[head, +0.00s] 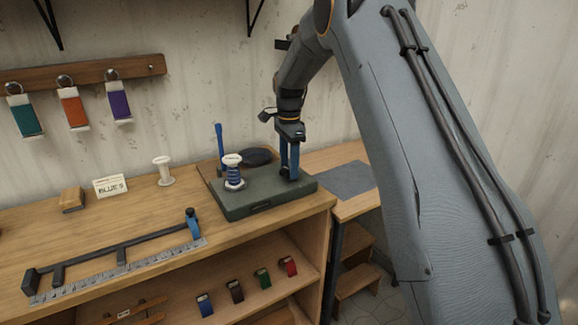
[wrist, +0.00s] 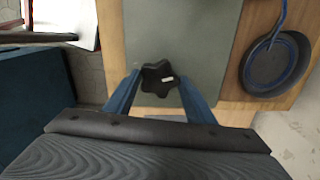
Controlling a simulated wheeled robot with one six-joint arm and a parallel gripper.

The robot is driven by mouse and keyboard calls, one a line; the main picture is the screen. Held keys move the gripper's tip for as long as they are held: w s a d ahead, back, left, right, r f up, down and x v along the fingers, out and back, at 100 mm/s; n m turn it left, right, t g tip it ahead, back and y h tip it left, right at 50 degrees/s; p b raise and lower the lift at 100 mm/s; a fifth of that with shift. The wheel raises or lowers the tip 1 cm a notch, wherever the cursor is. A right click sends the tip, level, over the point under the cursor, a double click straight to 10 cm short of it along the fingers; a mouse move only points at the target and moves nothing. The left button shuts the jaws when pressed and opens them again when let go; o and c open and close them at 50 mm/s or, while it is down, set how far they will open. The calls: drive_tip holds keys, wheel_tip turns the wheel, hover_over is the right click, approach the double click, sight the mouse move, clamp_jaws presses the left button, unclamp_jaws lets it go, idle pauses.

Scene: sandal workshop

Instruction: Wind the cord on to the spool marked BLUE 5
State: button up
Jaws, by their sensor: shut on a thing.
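A white spool (head: 233,172) with blue cord wound around its middle stands upright on the dark green winder base (head: 250,207). My gripper (head: 289,174) points down at the right of this base. In the wrist view my gripper (wrist: 159,76) has its two blue fingers shut on a black star-shaped knob (wrist: 157,80) on the base (wrist: 180,25). A dark round dish (wrist: 270,72) with a blue ring of cord inside lies beside the base; it also shows in the head view (head: 257,156). A card reading BLUE 5 (head: 110,186) stands on the bench left of the winder.
A bare white spool (head: 163,171) stands left of the winder. A blue upright (head: 219,143) rises behind the wound spool. A dark bar gauge (head: 118,250) and a ruler (head: 130,272) lie along the bench front. Colored tags (head: 73,108) hang on the wall rail.

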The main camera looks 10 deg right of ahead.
drive_tip(key=m, duration=0.7)
drive_tip(key=shift+r, duration=0.1)
idle(0.5)
drive_tip(key=o, duration=1)
drive_tip(key=shift+o, duration=0.2)
drive_tip(key=shift+r+b, duration=1.3)
drive_tip(key=shift+r, duration=2.6)
